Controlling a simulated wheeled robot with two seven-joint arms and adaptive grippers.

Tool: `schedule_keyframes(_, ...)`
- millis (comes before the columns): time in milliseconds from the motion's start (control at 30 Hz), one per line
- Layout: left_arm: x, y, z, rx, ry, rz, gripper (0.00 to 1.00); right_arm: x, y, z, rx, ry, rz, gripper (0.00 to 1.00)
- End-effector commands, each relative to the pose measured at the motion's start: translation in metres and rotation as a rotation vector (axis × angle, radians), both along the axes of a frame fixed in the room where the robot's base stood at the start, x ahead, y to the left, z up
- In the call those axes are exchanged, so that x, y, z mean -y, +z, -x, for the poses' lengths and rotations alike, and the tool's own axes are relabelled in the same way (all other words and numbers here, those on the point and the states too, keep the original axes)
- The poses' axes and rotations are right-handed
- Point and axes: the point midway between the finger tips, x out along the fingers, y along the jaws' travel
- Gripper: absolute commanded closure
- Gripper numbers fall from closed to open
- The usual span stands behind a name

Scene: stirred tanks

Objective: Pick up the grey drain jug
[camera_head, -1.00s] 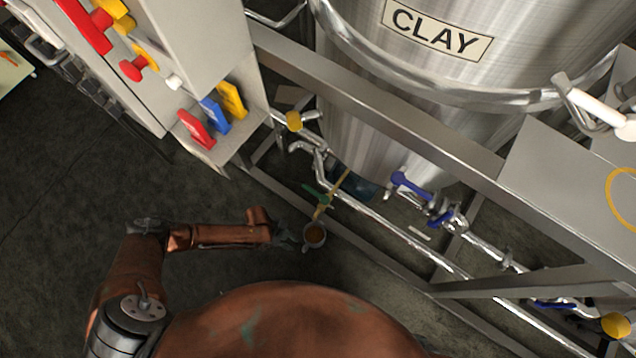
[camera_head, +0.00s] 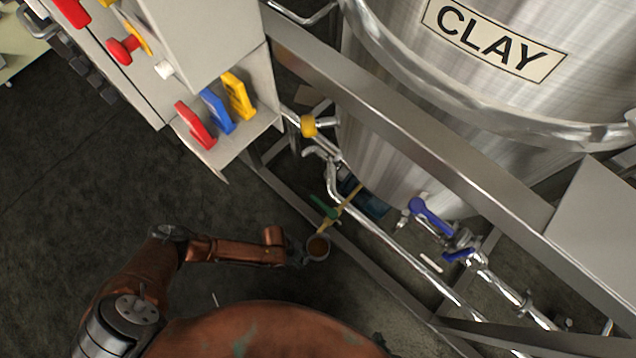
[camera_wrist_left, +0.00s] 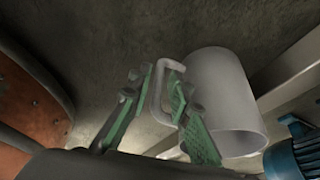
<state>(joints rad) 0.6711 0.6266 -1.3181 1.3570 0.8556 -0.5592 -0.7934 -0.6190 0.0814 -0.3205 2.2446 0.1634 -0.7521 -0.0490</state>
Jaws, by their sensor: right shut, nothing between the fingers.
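My left gripper (camera_head: 294,256) is right beside the jug. In the left wrist view, my left gripper's (camera_wrist_left: 160,98) green-padded fingers are apart, with the handle between them; contact with the handle is not clear. My right gripper is not in view.
A green-handled valve (camera_head: 323,208) and brass-coloured pipe sit just above the jug. A steel frame rail (camera_head: 420,150) and the CLAY tank (camera_head: 400,165) lie to the right. A blue-handled valve (camera_head: 430,215) is further right. Dark floor at left is clear.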

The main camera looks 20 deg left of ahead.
Motion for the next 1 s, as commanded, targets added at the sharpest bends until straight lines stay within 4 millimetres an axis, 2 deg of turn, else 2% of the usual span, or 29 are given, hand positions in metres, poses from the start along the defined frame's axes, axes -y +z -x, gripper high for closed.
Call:
schedule_keyframes(33, 0.0028, -0.0083, 0.0017, -0.003, 0.000, 0.001, 0.82, 0.0014, -0.0087, 0.0013, 0.008, 0.000, 0.004, 1.00)
schedule_keyframes(100, 0.0051, -0.0118, 0.0014, -0.002, 0.001, 0.002, 0.82, 0.0018, -0.0117, -0.0008, 0.027, -0.003, 0.005, 1.00)
schedule_keyframes(400, 0.0058, -0.0125, -0.0002, 0.002, 0.001, 0.000, 0.82, 0.0021, -0.0120, -0.0033, 0.046, -0.006, 0.006, 1.00)
schedule_keyframes(700, 0.0057, -0.0125, -0.0001, 0.002, 0.001, 0.000, 1.00, 0.0022, -0.0121, -0.0032, 0.044, -0.005, 0.007, 1.00)
schedule_keyframes(1000, 0.0056, -0.0124, -0.0003, 0.002, 0.001, 0.000, 1.00, 0.0022, -0.0122, -0.0032, 0.044, -0.005, 0.007, 1.00)
